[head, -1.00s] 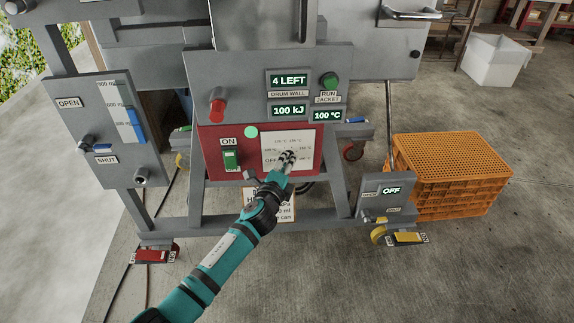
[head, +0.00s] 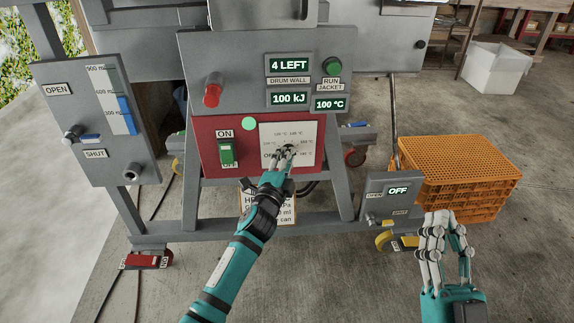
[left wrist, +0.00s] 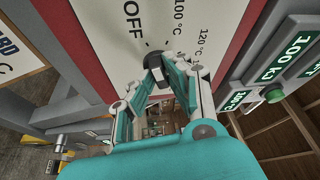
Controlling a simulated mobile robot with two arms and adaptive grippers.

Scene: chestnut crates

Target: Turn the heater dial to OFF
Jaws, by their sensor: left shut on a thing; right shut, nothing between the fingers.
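The heater dial shows as a small dark knob (left wrist: 154,57) in the left wrist view, on a white plate (head: 309,131) marked OFF and with several temperatures. My left gripper (head: 285,155) is shut on the dial; its two fingertips (left wrist: 166,74) press on either side of the knob. The OFF mark (left wrist: 134,33) is just above and left of the knob in the wrist view. Which mark the dial points to cannot be told, as the fingers cover much of it. My right gripper (head: 445,250) is shut and empty at the lower right, away from the panel.
The red panel also holds a green ON/OFF switch (head: 227,152) left of the plate. Above are a red knob (head: 212,91), a green button (head: 334,66) and displays reading 4 LEFT, 100 kJ and 100 °C. Orange crates (head: 458,165) stand at the right on open floor.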

